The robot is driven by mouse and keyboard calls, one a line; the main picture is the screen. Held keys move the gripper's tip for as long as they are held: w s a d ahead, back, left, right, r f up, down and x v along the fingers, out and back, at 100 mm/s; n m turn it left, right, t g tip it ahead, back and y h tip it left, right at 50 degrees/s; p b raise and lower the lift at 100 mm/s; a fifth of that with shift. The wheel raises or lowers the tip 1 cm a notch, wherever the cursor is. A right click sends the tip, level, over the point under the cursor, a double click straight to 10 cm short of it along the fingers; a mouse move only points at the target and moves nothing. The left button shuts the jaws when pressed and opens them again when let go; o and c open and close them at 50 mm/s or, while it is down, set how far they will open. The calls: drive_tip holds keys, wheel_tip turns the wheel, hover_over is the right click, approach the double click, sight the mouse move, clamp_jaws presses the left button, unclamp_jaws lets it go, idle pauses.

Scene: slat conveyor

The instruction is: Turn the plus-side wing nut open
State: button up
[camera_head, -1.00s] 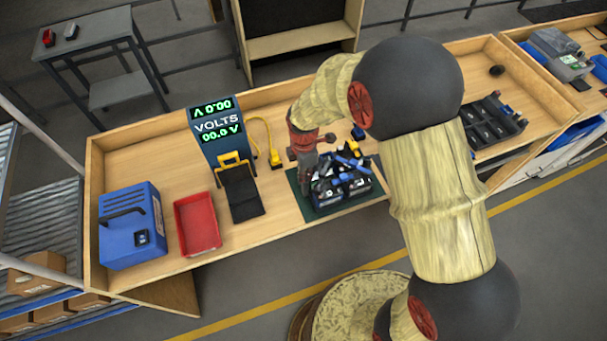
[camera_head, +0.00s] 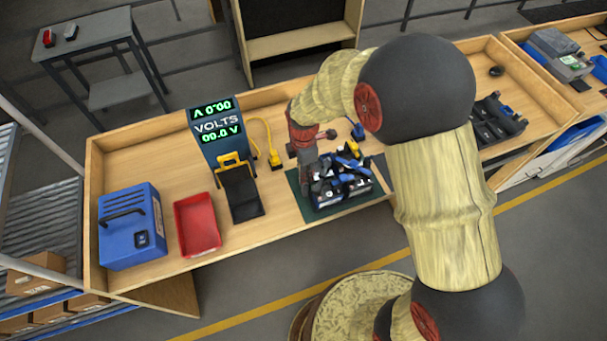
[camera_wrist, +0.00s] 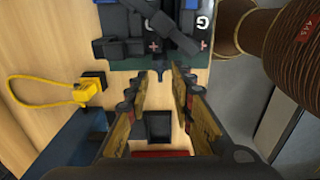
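The battery unit (camera_head: 342,190) is a dark block with blue parts on a green mat (camera_head: 318,214). In the wrist view its near edge (camera_wrist: 125,47) fills the top, with red plus marks on dark blocks. I cannot make out the plus-side wing nut itself; it is too small or hidden. My gripper (camera_head: 306,182) points down at the left edge of the battery unit. In the wrist view my gripper (camera_wrist: 160,82) is open, with a clear gap and nothing between the fingers.
A volt meter (camera_head: 213,130) with a black pad (camera_head: 242,196) stands to the left, beside a yellow cable clamp (camera_head: 274,158). A red tray (camera_head: 198,224) and a blue case (camera_head: 130,226) lie further left. Another dark battery tray (camera_head: 495,122) sits to the right.

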wheel_tip(320, 180, up, 10)
idle(0.4)
idle(0.4)
drive_tip(key=s+d+m+t+b, duration=0.2)
drive_tip(key=s+d+m+b, duration=0.5)
drive_tip(key=s+m+b, duration=0.2)
drive_tip(key=s+d+r+m+t+b, duration=0.1)
drive_tip(key=s+d+m+t+b, duration=0.2)
drive_tip(key=s+d+m+b, duration=0.4)
drive_tip(key=s+m+b, duration=0.3)
drive_tip(key=s+m, duration=0.1)
drive_tip(key=m, duration=0.1)
drive_tip(key=shift+s+d+t+b, duration=0.15)
drive_tip(key=shift+d+t+b, duration=0.15)
